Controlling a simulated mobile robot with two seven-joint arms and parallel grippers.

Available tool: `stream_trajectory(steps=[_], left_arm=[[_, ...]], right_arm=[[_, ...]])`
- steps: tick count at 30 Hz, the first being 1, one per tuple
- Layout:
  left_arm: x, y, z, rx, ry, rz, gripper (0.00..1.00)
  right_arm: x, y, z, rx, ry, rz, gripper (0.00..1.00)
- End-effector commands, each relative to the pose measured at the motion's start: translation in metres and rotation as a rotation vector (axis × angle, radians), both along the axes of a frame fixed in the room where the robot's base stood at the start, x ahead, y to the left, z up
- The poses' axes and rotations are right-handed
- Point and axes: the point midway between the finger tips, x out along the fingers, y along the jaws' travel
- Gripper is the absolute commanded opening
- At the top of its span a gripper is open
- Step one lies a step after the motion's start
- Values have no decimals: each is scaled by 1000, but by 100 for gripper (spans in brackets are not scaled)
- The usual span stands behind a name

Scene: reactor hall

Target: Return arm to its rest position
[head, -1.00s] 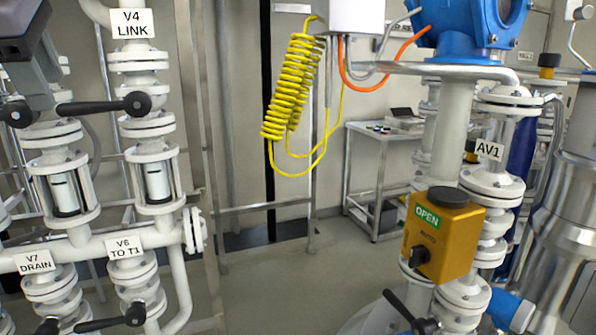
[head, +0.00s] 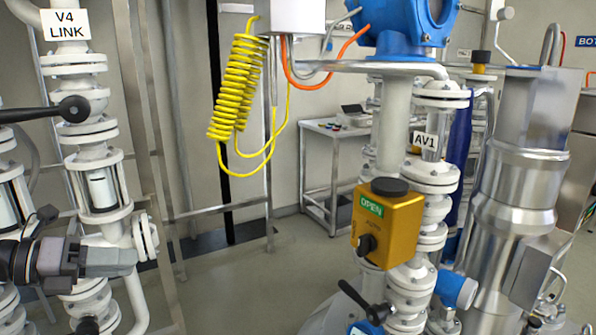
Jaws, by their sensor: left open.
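My left gripper (head: 112,262) is at the lower left of the head view, with its dark wrist and grey fingers pointing right. It is open, and I see nothing between its fingers. It shows in front of the white pipework (head: 140,235) below the V4 LINK label (head: 64,24) and hides part of it. I cannot tell how far it is from the pipes. My right gripper is not in view.
A black valve lever (head: 45,112) is above my left gripper. To the right stand a yellow OPEN/AUTO box (head: 388,228), the AV1 pipe column (head: 432,178) and a steel vessel (head: 515,190). A yellow coiled hose (head: 238,88) hangs mid-view. Open floor (head: 240,285) lies between.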

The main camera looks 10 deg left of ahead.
Motion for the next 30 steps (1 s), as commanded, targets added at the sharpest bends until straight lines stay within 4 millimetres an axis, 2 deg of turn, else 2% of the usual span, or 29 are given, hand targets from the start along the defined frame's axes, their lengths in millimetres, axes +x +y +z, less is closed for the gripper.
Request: stream_trajectory(steps=[1, 8, 14, 17, 20, 24, 27, 30], left_arm=[[-1, -4, -19, -117, 37, 57, 46], [-7, -15, -95, -584, 227, 347, 46], [-29, -30, -170, -958, 444, 631, 46], [-46, -44, -209, -1133, 570, 778, 46], [-68, -62, -247, -1298, 708, 932, 46], [-103, -97, -293, -1509, 913, 1141, 46], [-127, -124, -317, -1628, 1050, 1271, 46], [-145, -148, -332, -1710, 1160, 1367, 46]], right_arm=[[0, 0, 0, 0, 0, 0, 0], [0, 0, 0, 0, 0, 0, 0], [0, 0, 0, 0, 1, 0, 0], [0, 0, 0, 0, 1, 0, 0], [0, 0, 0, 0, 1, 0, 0], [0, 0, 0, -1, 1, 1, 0], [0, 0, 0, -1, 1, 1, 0], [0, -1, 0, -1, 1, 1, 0]])
